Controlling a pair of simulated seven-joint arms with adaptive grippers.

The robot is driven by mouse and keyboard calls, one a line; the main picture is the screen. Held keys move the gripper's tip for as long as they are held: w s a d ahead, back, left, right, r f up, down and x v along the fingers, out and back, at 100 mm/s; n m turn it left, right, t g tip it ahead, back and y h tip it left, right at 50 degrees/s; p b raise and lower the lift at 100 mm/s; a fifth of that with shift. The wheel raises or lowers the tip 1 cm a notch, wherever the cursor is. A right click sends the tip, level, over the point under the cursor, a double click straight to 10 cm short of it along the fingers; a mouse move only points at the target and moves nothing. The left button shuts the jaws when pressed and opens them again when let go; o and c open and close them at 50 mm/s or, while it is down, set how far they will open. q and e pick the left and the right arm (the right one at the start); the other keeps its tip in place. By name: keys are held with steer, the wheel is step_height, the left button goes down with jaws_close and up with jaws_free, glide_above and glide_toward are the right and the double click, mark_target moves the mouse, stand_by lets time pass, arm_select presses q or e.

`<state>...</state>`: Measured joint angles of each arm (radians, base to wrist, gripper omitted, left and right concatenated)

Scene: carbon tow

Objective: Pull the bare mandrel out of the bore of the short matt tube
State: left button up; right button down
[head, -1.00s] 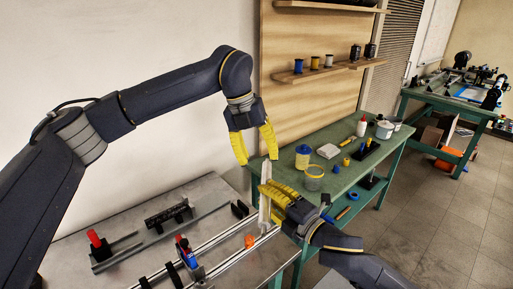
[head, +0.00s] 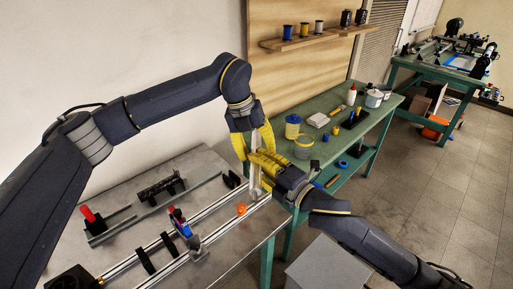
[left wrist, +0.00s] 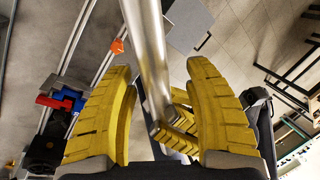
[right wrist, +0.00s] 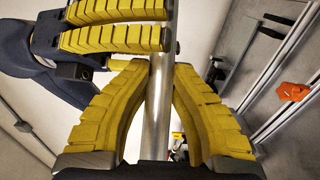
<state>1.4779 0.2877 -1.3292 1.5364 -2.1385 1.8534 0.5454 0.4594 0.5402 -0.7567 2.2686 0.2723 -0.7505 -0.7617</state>
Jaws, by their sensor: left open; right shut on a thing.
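An upright silvery cylindrical piece (head: 255,172) stands in my right gripper (head: 266,162) above the bench's right end. The right wrist view shows the piece (right wrist: 160,100) between the right fingers, which are shut on it. My left gripper (head: 252,145) is open, close above the right one. In the left wrist view its fingers stand apart on either side of the piece (left wrist: 150,60), with gaps visible. The right gripper's fingers (left wrist: 177,128) show beyond. I cannot tell where the matt tube ends and the bare mandrel begins; yellow fingers hide part of it.
Below is a grey metal bench (head: 130,215) with long rails, a blue-and-red clamp (head: 180,222) and an orange knob (head: 241,209). A green table (head: 345,140) with pots and bottles stands behind right. Air around the held piece is mostly free.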

arm_select(q)
jaws_close()
arm_select(e)
steer(key=c, duration=1.2)
jaws_free()
steer(key=shift+o, duration=0.2)
